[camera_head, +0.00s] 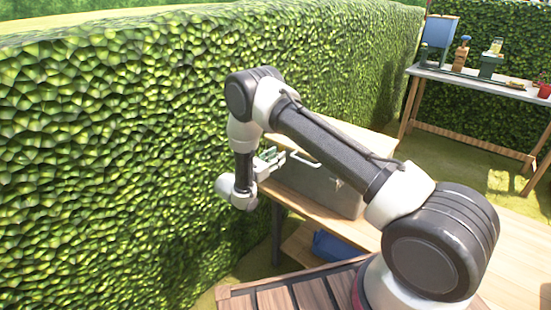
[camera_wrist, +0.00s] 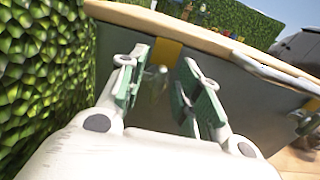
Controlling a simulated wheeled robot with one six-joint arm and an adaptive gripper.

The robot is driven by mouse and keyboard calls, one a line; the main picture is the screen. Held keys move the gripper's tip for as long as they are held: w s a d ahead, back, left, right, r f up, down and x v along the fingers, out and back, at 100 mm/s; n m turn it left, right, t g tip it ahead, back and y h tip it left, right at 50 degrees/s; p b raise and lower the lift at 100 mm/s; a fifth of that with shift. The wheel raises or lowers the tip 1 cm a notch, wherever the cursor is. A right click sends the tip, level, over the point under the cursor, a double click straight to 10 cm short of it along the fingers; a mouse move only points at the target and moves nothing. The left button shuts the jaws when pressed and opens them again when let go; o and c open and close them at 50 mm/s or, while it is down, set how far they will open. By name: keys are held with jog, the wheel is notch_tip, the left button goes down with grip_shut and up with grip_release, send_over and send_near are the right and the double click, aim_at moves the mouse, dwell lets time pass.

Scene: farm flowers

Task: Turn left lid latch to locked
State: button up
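A grey box (camera_head: 318,192) stands on a wooden bench beside the hedge, partly hidden by my arm. In the wrist view its grey front (camera_wrist: 255,105) fills the middle, under a pale wooden edge. The left latch (camera_wrist: 158,79), a small metal piece below a yellow strip (camera_wrist: 166,51), shows between my fingers; its exact turn is hard to tell. A second latch (camera_wrist: 303,118) is at the right edge. My gripper (camera_head: 270,158), with green finger pads (camera_wrist: 162,92), is open in front of the left latch. I see no clear contact.
A tall hedge (camera_head: 130,150) runs close along the left side of my gripper. A handle (camera_wrist: 272,72) sticks out of the box front between the latches. A blue object (camera_head: 335,246) lies below the bench. A table (camera_head: 475,80) with several items stands at the back right.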

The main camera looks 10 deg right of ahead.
grip_shut()
jog(key=shift+s+d+f+m, duration=0.15)
jog(key=shift+s+f+m, duration=0.05)
jog(key=shift+m, duration=2.8)
jog(key=shift+s+d+f+m, duration=0.15)
jog(key=shift+f+m, duration=0.1)
jog(key=shift+m, duration=2.75)
jog(key=shift+s+d+f+m, duration=0.1)
jog(key=shift+s+f+m, duration=0.1)
jog(key=shift+m, duration=2.8)
